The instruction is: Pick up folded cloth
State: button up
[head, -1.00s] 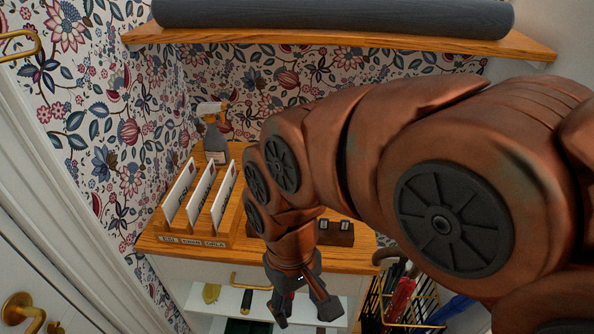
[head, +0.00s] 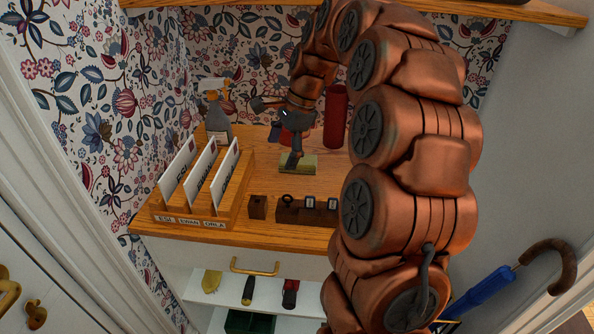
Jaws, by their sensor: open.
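A flat olive-green piece that looks like the folded cloth (head: 305,166) lies on the wooden counter (head: 240,224), toward the back middle in the head view. My gripper (head: 275,134) is open, with its two dark fingers spread wide and nothing held between them. I cannot tell whether that fingertip touches the cloth.
A red cylinder (head: 336,116) stands right of the cloth. A spray bottle (head: 216,112) and a letter rack (head: 200,190) with envelopes stand left. A shelf (head: 540,12) hangs above; an umbrella (head: 490,287) leans right.

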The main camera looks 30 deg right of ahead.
aim_at(311, 159)
jog(key=w+d+f+m, duration=0.1)
jog(key=d+m, duration=0.1)
jog(key=d, duration=0.1)
jog(key=w+d+f+m+b, duration=0.1)
jog(key=d+m, duration=0.1)
jog(key=d, duration=0.2)
jog(key=w+d+f+m+t, duration=0.1)
jog(key=w+d+m, duration=0.1)
jog(key=d, duration=0.2)
jog(key=shift+d+f+b, duration=0.25)
jog(key=shift+f+b, duration=0.1)
jog(key=shift+b, duration=0.05)
jog(key=shift+w+d+f+m, duration=0.1)
jog(key=shift+d+f+m, duration=0.1)
jog(key=shift+d+m, duration=0.1)
jog(key=x, duration=0.6)
jog(key=shift+w+a+f+p, duration=0.15)
jog(key=shift+w+a+p, duration=0.2)
jog(key=shift+w+a, duration=0.15)
jog(key=shift+a+f, duration=0.15)
jog(key=shift+f, duration=0.3)
jog(key=shift+f+p, duration=0.2)
jog(key=shift+p, duration=0.1)
jog(key=c, duration=1.4)
jog(key=shift+o, duration=0.2)
jog(key=shift+b, duration=0.4)
notch_tip(311, 159, up, 10)
jog(key=shift+r, duration=0.25)
